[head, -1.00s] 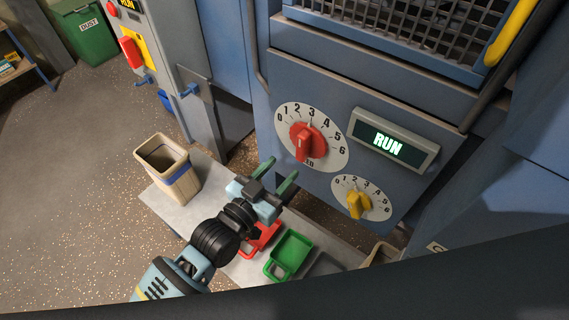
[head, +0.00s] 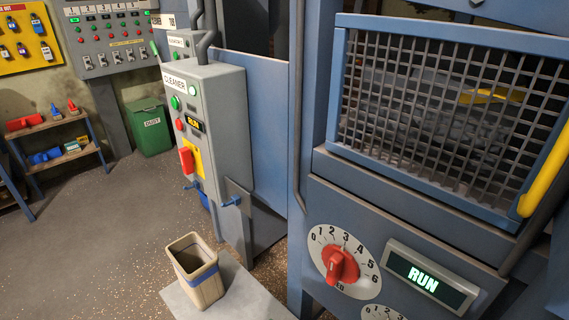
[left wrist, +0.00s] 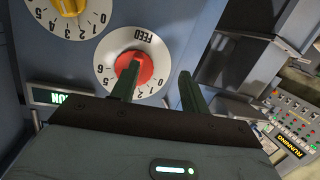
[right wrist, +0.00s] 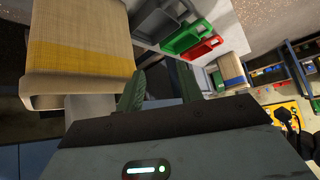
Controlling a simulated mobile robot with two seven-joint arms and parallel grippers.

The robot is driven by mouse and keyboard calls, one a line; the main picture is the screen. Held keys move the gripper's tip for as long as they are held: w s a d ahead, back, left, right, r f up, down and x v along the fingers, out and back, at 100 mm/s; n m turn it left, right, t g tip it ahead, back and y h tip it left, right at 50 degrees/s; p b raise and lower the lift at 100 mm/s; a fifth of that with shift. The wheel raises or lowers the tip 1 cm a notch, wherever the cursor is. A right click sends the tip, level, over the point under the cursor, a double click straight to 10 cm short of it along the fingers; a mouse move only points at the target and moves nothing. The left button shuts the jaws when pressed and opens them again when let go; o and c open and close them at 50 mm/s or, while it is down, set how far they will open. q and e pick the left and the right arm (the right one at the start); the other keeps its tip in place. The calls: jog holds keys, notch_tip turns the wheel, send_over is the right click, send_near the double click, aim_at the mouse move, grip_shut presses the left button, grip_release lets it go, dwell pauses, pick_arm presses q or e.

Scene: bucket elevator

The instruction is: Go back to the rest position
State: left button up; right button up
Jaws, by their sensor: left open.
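My left gripper (left wrist: 157,80) is open and empty in the left wrist view. In that picture one finger overlaps the red feed knob (left wrist: 138,66); I cannot tell how far apart they are. The red knob (head: 341,266) on its numbered dial is also in the head view, on the blue machine front, with no gripper at it. My right gripper (right wrist: 160,88) is open and empty in the right wrist view, with a large tan container (right wrist: 80,50) beyond it on the left. Neither gripper is in the head view.
A lit RUN display (head: 425,281) is right of the red knob. A tan bin (head: 198,272) stands on a grey platform (head: 240,292). A grey cleaner cabinet (head: 213,125) stands behind it. Green and red trays (right wrist: 183,38) show in the right wrist view. Open floor lies at left.

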pick_arm(q)
jog(key=s+a+f+n+g+y+p, duration=0.1)
jog(key=s+a+f+n+g+y, duration=0.1)
jog(key=s+a+f, duration=0.3)
jog(key=s+a+f+n+g+y+p, duration=0.1)
jog(key=s+a+f+y, duration=0.4)
jog(key=s+a, duration=0.8)
jog(key=s+f+g, duration=0.1)
jog(key=s, duration=0.3)
jog(key=shift+s+a+f+n, duration=0.15)
jog(key=shift+s+a+n, duration=0.25)
pick_arm(e)
jog(key=r, duration=0.1)
jog(key=w+r, duration=0.2)
jog(key=shift+w+d+r+t, duration=0.1)
jog(key=shift+d+t, duration=0.2)
jog(key=shift+t, duration=0.1)
pick_arm(q)
jog(key=shift+c, duration=0.8)
jog(key=shift+d, duration=0.1)
jog(key=shift+c, duration=0.2)
